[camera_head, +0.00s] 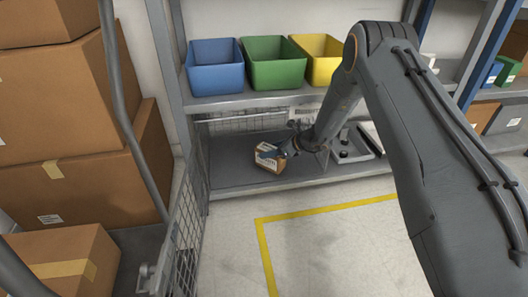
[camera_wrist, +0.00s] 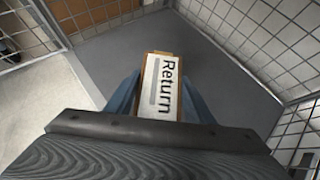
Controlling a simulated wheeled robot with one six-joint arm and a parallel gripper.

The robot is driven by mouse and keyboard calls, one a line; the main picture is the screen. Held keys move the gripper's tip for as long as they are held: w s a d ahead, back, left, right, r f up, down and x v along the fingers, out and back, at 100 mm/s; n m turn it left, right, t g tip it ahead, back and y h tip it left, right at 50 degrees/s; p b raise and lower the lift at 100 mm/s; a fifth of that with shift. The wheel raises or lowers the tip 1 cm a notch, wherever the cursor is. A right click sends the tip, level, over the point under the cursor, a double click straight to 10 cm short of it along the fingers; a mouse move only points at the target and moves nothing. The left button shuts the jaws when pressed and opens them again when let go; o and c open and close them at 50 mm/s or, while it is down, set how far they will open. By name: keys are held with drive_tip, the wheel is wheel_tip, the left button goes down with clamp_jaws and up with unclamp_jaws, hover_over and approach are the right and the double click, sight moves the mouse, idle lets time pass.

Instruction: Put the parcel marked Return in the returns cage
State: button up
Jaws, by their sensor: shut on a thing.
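The parcel (camera_head: 266,160) is a small brown box with a white label. In the wrist view the parcel (camera_wrist: 160,88) shows the word Return on its label. My gripper (camera_head: 281,152) is shut on it, with one blue finger on each side. The returns cage (camera_head: 235,180) appears to be the mesh-walled bay on the low shelf under the bins. The wrist view shows its grey floor (camera_wrist: 150,38) and mesh walls around the parcel. The parcel is inside the bay, low over the floor; I cannot tell whether it touches.
An open mesh gate (camera_head: 184,235) stands at the left front of the bay. Blue, green and yellow bins (camera_head: 276,66) sit on the shelf above. A grey tray (camera_head: 358,146) lies right of the bay. Large cartons (camera_head: 75,140) are stacked at left. The floor in front is clear.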

sight(263, 151)
drive_tip(key=x, duration=0.1)
drive_tip(key=b+x, duration=0.1)
drive_tip(key=x, duration=0.1)
drive_tip(key=shift+a+b, duration=0.3)
drive_tip(key=shift+a, duration=0.2)
drive_tip(key=shift+d+r, duration=0.15)
drive_tip(key=shift+d, duration=0.2)
drive_tip(key=o, duration=1.4)
drive_tip(key=shift+c, duration=0.2)
drive_tip(key=p+v, duration=0.5)
drive_tip(key=v, duration=0.7)
